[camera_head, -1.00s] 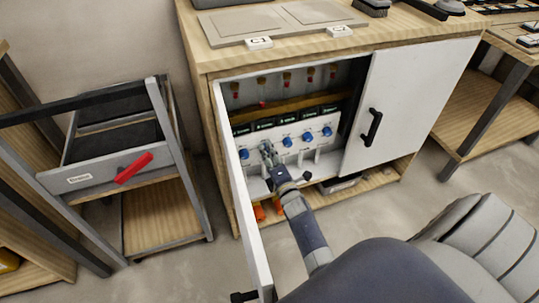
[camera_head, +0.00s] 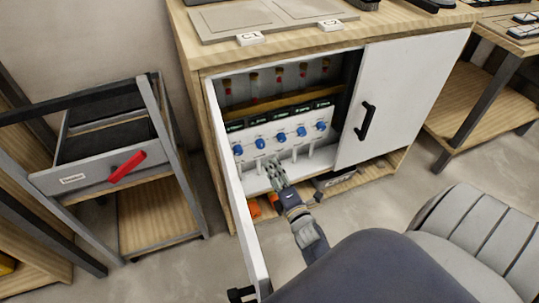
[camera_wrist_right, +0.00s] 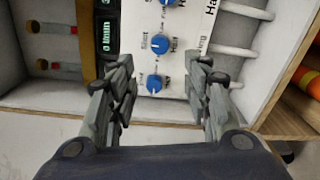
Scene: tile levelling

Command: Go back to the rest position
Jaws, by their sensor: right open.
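My right gripper (camera_head: 275,176) is at the opening of a white cabinet, in front of a white panel (camera_head: 268,136) with several blue knobs. In the right wrist view the gripper (camera_wrist_right: 163,88) has its two fingers apart, with nothing between them but the panel behind. A blue knob (camera_wrist_right: 155,83) shows between the fingertips, farther off and apart from them. My left gripper is not in view.
The cabinet's left door (camera_head: 235,190) stands open beside my right arm. The right door (camera_head: 392,100) is shut, with a black handle (camera_head: 366,121). A drawer cart (camera_head: 72,180) with a red handle (camera_head: 127,167) stands at the left. Orange items (camera_head: 254,208) lie on the lower shelf.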

